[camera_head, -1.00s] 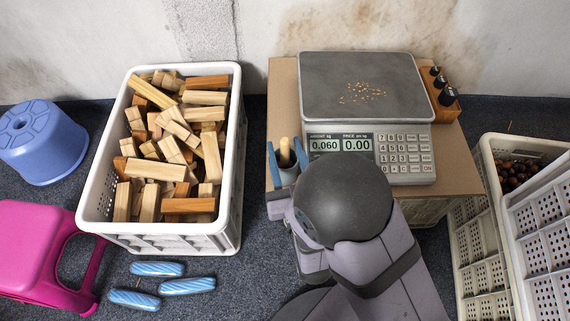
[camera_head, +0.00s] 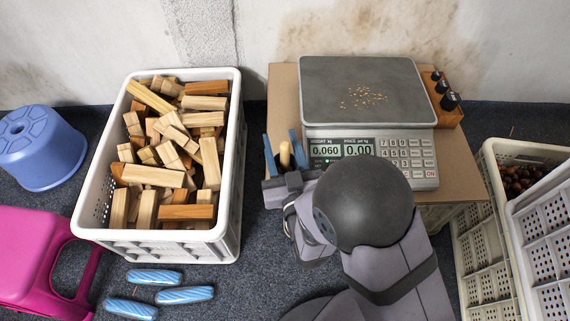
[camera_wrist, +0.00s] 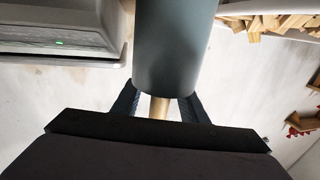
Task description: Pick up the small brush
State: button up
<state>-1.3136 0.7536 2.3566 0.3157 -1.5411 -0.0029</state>
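The small brush shows only as a short pale wooden handle (camera_head: 285,156) at the left front of the scale in the head view. In the wrist view the handle (camera_wrist: 159,107) sticks out of a grey-teal cylindrical cup (camera_wrist: 175,45) toward my gripper. The rest of the brush is hidden in the cup. My gripper (camera_head: 284,152) has its blue fingers on either side of the handle. In the wrist view (camera_wrist: 160,103) gaps show between the handle and both fingers, so it is open.
The scale (camera_head: 365,88) with small golden bits on its pan stands on a cardboard box (camera_head: 455,180) close right of the gripper. A small wooden rack (camera_head: 446,118) is beside it. A white crate (camera_head: 233,150) of wood blocks stands left. White crates (camera_head: 487,230) stand right.

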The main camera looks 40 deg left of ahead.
grip_shut()
notch_tip(320, 180, up, 10)
jog(key=p, duration=0.6)
jog(key=w+r+m+t+h+p, duration=0.2)
jog(key=w+m+h+p, duration=0.1)
jog(key=w, duration=0.4)
jog(key=w+a+r+m+t+h+p, duration=0.1)
jog(key=w+r+m+t+h+p, duration=0.2)
jog(key=w, duration=0.4)
jog(key=w+r+m+t+h+p, duration=0.2)
jog(key=w+r+m+h+p, duration=0.1)
jog(key=w+h+p, duration=0.2)
jog(key=shift+w+a+t, duration=0.35)
jog(key=shift+w+t, duration=0.05)
jog(key=shift+w, duration=0.8)
